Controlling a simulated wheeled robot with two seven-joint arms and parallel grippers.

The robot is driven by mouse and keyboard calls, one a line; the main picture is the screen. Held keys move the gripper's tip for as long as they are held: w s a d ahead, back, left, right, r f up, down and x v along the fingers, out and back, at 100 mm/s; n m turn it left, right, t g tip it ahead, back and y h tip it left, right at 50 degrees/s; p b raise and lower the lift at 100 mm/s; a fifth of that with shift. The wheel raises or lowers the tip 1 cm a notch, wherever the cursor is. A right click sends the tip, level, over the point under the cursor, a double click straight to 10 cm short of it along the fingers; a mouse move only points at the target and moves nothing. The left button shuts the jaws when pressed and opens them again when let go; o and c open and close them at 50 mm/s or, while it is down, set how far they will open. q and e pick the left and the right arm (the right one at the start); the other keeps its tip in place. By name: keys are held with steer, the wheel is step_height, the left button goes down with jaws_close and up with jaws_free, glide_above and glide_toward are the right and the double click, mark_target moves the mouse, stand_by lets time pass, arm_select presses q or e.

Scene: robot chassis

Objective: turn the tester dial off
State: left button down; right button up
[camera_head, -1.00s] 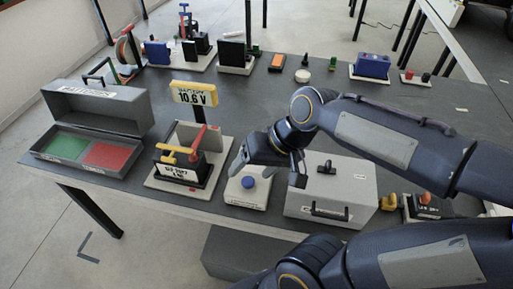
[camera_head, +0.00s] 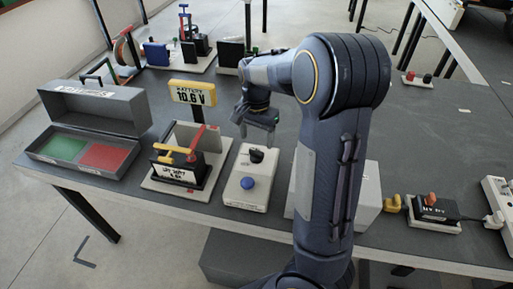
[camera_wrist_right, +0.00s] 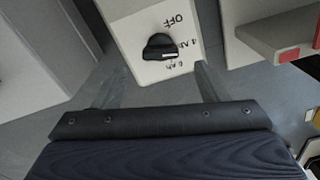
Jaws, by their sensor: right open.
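The tester (camera_head: 236,192) is a white box near the table's front edge with a blue button (camera_head: 248,183) and a black dial (camera_head: 257,156) on top. In the right wrist view the dial (camera_wrist_right: 160,46) shows a white mark on its lower right side, turned away from the "OFF" label. Exactly which amp-hour label it points at I cannot tell. My right gripper (camera_head: 258,127) is above and just behind the dial. In the wrist view its fingers (camera_wrist_right: 160,85) are spread wide, either side of the tester, with nothing between them. My left gripper is out of view.
A battery stand with a "10.6 V" sign (camera_head: 193,93) and red and yellow clamps stands left of the tester. An open grey case (camera_head: 100,105) is further left. A grey box (camera_head: 368,195), partly hidden by my arm, is on the right.

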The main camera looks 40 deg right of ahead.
mark_target(257, 151)
step_height(257, 151, down, 5)
steer(key=shift+f, duration=0.1)
stand_by(0.3)
steer(key=c, duration=1)
